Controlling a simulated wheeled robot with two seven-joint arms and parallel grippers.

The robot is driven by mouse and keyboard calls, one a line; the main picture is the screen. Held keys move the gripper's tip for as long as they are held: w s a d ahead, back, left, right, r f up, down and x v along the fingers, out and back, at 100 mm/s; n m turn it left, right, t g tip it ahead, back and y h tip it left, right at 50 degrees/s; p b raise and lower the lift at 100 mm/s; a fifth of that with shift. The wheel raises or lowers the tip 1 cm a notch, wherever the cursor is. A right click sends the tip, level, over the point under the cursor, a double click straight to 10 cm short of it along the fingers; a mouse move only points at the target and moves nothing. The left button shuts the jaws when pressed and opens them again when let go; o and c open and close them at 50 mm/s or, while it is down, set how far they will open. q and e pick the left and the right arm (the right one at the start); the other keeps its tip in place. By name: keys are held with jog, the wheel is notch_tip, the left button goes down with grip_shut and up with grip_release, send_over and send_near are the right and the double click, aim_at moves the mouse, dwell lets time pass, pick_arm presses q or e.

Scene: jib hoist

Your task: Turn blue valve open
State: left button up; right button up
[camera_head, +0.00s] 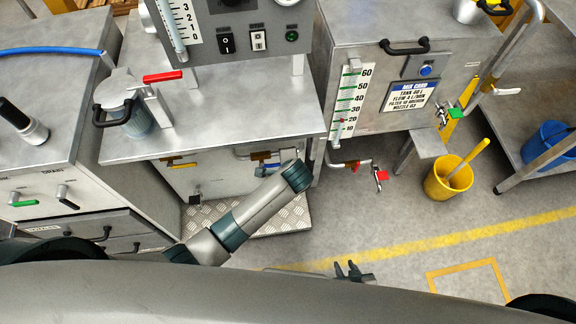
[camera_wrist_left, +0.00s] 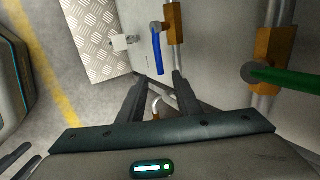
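The blue valve has a blue lever (camera_wrist_left: 157,48) beside a brass body (camera_wrist_left: 174,24) on a pipe. In the left wrist view the lever lies roughly parallel to that pipe. In the head view the blue lever (camera_head: 271,165) shows small under the metal bench. My left gripper (camera_wrist_left: 158,80) is open and empty, its two dark fingers apart, with the lever just beyond the tips and not between them. In the head view my left arm hides that gripper. My right gripper (camera_head: 352,271) is low over the floor, fingers apart and empty.
A green lever (camera_wrist_left: 285,78) on another brass valve is close on the right in the wrist view. A red-handled tap (camera_head: 381,175) and yellow bucket (camera_head: 440,184) stand further right. The bench (camera_head: 225,135) overhangs the blue valve. A tread plate (camera_wrist_left: 95,40) lies below.

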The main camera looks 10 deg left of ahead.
pick_arm(q)
jog(key=v, duration=0.5)
jog(key=shift+s+d+r, duration=0.1)
jog(key=shift+s+r, duration=0.1)
jog(key=shift+r, duration=0.15)
jog(key=s+a+f+n+h, duration=0.1)
jog(key=s+f+n+h, duration=0.2)
jog(key=f, duration=0.6)
jog(key=s+a+f+n, duration=0.2)
jog(key=s+f, duration=0.4)
jog(key=f, duration=0.3)
jog(key=s+a+f+n, duration=0.3)
jog(key=s+f, duration=0.1)
jog(key=s, duration=0.2)
jog(key=s+a+f+n+t+h, duration=0.1)
jog(key=s+a+f+n, duration=0.3)
jog(key=s, duration=0.3)
jog(key=shift+a+f, duration=0.2)
jog(key=shift+a, duration=0.1)
